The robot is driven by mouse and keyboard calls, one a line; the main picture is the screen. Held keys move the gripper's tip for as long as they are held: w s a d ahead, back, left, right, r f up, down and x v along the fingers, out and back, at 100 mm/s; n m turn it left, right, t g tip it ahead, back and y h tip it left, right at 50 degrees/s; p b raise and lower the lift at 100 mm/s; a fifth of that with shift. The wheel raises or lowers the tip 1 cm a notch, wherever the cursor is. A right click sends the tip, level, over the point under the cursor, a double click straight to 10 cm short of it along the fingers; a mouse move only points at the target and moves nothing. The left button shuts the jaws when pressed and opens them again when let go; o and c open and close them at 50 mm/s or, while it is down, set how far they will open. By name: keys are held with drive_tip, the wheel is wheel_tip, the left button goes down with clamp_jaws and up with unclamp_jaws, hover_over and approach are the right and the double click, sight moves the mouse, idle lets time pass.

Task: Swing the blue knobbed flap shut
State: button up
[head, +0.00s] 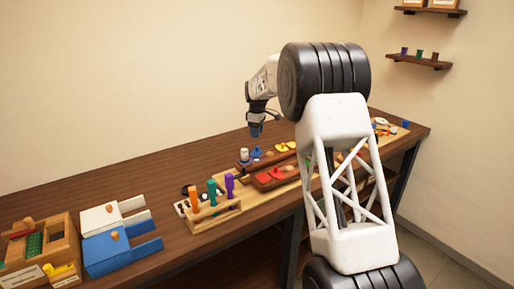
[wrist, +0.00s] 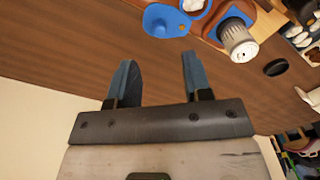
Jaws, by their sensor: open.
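The blue knobbed flap (head: 100,246) shows in the head view at the lower left, on a blue box, with a small wooden knob (head: 115,237) on top. A blue panel (head: 146,248) sticks out to the right of it; how far the flap stands open is hard to tell. My gripper (head: 256,131) is well to the right of it, raised above the middle of the bench. In the wrist view my gripper (wrist: 157,75) is open, with two blue-grey fingers apart and nothing between them. The flap is not in the wrist view.
A white-topped box (head: 98,219) with a knob stands behind the blue one. A wooden rack (head: 214,214) with orange, green and purple pegs stands between flap and gripper. A white cylinder (wrist: 238,42) and a blue piece (wrist: 166,22) lie near the gripper. Bare bench (head: 150,180) lies behind.

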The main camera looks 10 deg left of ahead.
sight(257, 147)
drive_tip(key=shift+f, duration=0.1)
drive_tip(key=shift+f, duration=3.85)
clamp_jaws()
